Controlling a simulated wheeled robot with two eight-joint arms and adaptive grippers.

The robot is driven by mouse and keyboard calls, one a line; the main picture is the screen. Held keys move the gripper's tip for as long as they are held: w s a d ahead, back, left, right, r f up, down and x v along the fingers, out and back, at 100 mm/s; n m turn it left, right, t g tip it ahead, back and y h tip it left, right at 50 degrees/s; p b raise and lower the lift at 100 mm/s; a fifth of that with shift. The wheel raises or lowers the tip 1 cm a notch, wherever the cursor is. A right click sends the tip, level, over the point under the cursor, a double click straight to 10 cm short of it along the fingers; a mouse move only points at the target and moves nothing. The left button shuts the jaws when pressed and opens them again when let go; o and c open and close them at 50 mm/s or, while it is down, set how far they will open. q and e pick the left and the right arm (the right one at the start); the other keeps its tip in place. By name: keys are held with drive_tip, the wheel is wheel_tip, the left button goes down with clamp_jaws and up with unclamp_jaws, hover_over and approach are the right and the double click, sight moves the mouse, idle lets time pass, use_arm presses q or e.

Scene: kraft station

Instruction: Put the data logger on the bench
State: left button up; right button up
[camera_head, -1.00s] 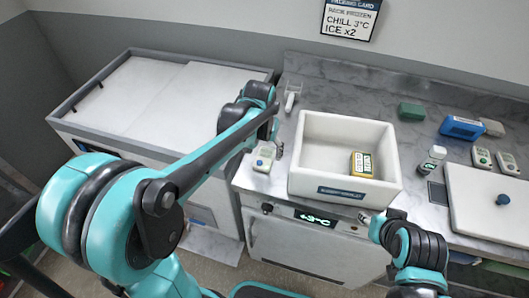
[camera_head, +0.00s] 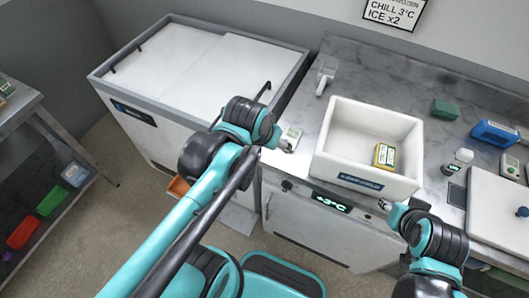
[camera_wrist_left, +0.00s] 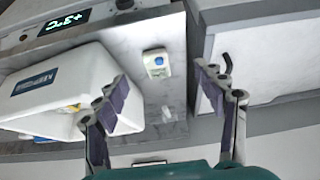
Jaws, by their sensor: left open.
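A small white device with a green edge, which looks like the data logger (camera_head: 291,137), lies on the left part of the marble bench (camera_head: 310,112). In the left wrist view the data logger (camera_wrist_left: 156,63) shows a blue button and lies on the bench top, in the gap between the fingers. My left gripper (camera_head: 282,145) is right beside it in the head view. In the left wrist view my left gripper (camera_wrist_left: 160,78) is open and empty. My right gripper (camera_head: 384,205) is by the front of the white box; its fingers are too small to read.
A white open box (camera_head: 338,157) holding a yellow-green pack (camera_head: 384,155) stands right of the logger. A lidded chest (camera_head: 215,42) is at left. A white scanner-like item (camera_head: 325,78) lies behind. Similar white-green devices (camera_head: 510,166) lie at the far right.

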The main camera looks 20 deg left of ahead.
use_arm(q)
drive_tip(key=shift+t, duration=0.8)
drive_tip(key=s, duration=0.1)
drive_tip(key=s+f, duration=0.2)
drive_tip(key=shift+s+a+f, duration=0.2)
drive_tip(key=shift+s+a, duration=0.05)
drive_tip(key=shift+s, duration=0.05)
idle(1.0)
